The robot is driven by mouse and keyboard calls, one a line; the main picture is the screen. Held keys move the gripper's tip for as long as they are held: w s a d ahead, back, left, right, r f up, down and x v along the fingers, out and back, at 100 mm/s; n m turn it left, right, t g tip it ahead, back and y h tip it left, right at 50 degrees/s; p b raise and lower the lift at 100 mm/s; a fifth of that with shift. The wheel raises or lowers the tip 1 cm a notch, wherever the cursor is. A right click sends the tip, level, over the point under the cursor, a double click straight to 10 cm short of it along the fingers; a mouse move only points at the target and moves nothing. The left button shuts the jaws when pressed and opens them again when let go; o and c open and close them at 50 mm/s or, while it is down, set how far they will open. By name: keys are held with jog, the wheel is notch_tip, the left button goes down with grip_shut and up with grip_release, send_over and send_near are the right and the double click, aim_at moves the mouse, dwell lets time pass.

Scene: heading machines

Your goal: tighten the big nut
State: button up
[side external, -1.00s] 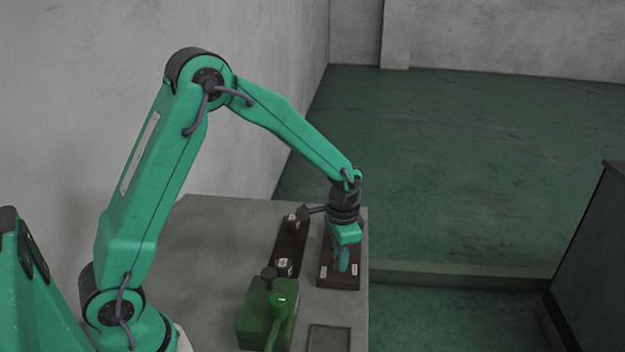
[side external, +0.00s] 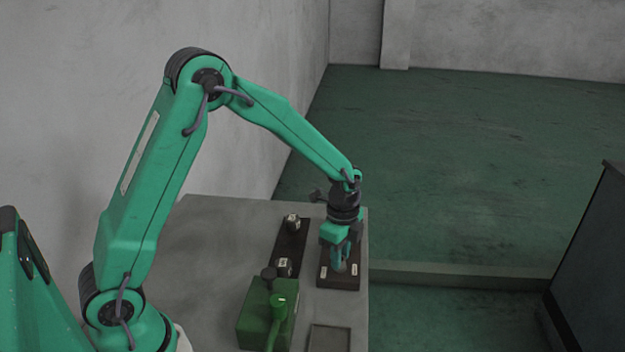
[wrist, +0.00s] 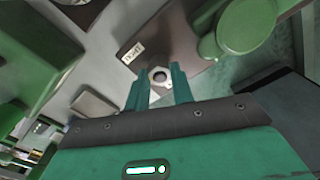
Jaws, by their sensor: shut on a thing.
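The big nut (wrist: 160,75), a pale hexagonal ring with a dark centre, shows between my two fingertips in the wrist view. My gripper (side external: 342,262) points down over a dark base plate (side external: 325,281) near the right edge of the grey bench. It is shut on the nut, one finger on each side. In the side view the fingers mostly hide the nut. A pale label (wrist: 133,54) sits on the plate beside it; its lettering is too small to read.
A dark strip (side external: 291,246) with two short fittings lies left of the plate. A green box (side external: 255,322) with a black knob and a green lever stands in front. A shallow grey recess or tray (side external: 330,338) is at the front right. The bench's left part (side external: 215,240) is clear.

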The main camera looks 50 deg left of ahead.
jog(key=shift+r+m, duration=0.1)
jog(key=shift+m, duration=0.3)
jog(key=o, duration=1)
notch_tip(320, 180, up, 7)
jog(key=shift+r, duration=0.4)
